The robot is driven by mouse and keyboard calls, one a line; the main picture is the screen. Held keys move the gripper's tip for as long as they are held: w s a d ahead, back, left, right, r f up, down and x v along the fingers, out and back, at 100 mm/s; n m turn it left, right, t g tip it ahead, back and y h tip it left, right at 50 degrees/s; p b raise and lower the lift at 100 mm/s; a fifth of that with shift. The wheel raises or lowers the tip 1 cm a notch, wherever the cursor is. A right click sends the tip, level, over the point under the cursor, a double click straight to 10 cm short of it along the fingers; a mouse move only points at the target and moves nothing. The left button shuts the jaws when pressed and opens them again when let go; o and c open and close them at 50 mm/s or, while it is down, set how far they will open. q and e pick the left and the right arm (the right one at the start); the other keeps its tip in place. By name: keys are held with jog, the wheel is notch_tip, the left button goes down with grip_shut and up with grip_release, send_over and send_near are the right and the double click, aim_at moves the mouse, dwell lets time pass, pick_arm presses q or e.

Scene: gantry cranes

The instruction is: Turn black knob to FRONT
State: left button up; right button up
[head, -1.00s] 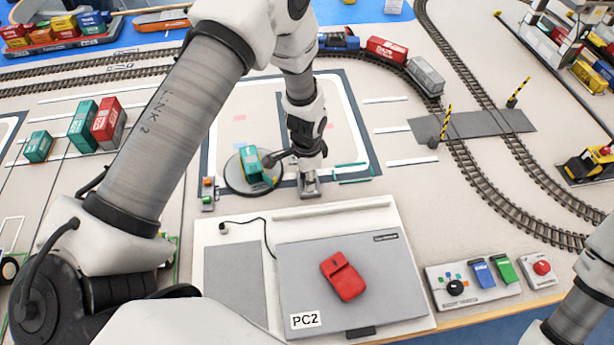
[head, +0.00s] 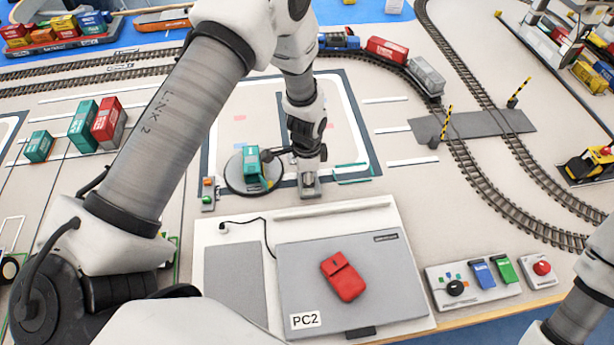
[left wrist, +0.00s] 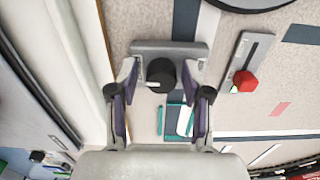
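A black knob (left wrist: 161,73) stands on a small grey block (left wrist: 170,48) in the left wrist view. The block also shows in the head view (head: 309,190) beyond the laptop, below my left gripper. My left gripper (left wrist: 162,76) is open, with one finger on each side of the knob and a visible gap to both. I cannot tell how far its fingertips reach down beside the knob, and no FRONT mark is readable. Another black knob (head: 456,287) sits on a control panel (head: 470,293) at the right. My right gripper is outside the frames.
A laptop (head: 400,275) marked PC2 with a red block (head: 343,276) on it lies in front. A round turntable (head: 234,178) carries a teal vehicle (head: 253,165) left of the grey block. A small switch box (head: 208,194) stands nearby. Tracks (head: 480,180) curve at the right.

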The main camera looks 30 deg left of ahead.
pick_arm(q)
jog(key=shift+w, duration=0.1)
notch_tip(320, 180, up, 12)
dwell(0.5)
